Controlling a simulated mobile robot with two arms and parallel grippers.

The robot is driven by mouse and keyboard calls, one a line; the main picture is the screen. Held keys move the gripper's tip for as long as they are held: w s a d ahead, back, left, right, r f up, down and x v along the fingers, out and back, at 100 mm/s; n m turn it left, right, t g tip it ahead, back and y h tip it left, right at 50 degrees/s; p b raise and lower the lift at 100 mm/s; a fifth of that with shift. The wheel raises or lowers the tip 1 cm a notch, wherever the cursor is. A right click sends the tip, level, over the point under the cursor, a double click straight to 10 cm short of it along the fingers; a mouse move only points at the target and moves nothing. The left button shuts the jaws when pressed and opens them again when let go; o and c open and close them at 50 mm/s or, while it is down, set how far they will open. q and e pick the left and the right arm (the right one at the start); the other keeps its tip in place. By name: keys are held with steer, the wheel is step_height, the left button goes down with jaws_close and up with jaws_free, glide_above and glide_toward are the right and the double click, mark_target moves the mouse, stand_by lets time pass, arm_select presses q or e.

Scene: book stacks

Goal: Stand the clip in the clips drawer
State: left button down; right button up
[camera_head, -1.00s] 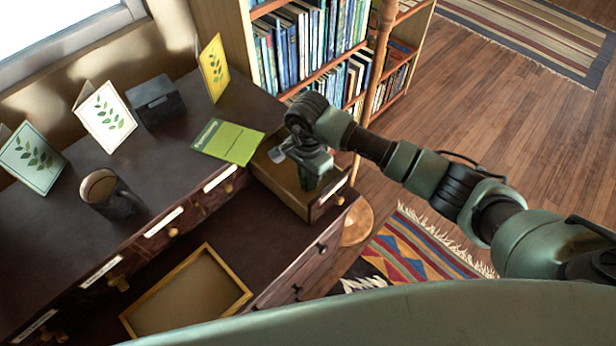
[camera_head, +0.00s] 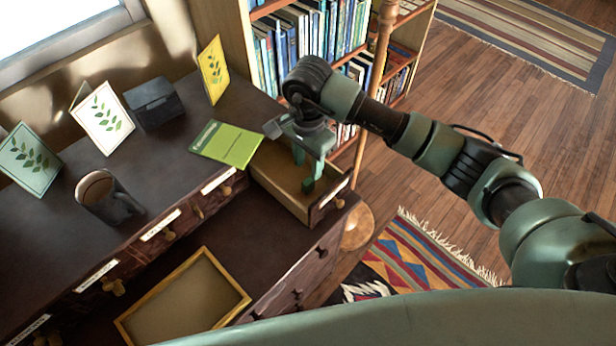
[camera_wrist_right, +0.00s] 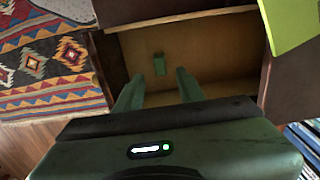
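The clip (camera_head: 308,186) is a small green block inside the open drawer (camera_head: 272,181) at the right end of the desk's drawer row. It appears upright on the drawer floor, clear of the walls. It also shows in the right wrist view (camera_wrist_right: 159,64). My right gripper (camera_head: 308,168) is above the drawer, pointing down. In the right wrist view its two fingers (camera_wrist_right: 158,84) are apart with nothing between them, and the clip lies beyond their tips. The drawer's front label is too small to read. My left gripper is not in view.
A green booklet (camera_head: 227,144) lies on the desk top beside the open drawer. A dark mug (camera_head: 112,204), a dark box (camera_head: 153,102) and several standing cards are farther left. A wood-framed tray (camera_head: 185,300) is below. A bookcase (camera_head: 240,30) stands behind.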

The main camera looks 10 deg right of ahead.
mark_target(308, 181)
steer(key=shift+r+b, duration=0.3)
steer(key=shift+r, duration=1.9)
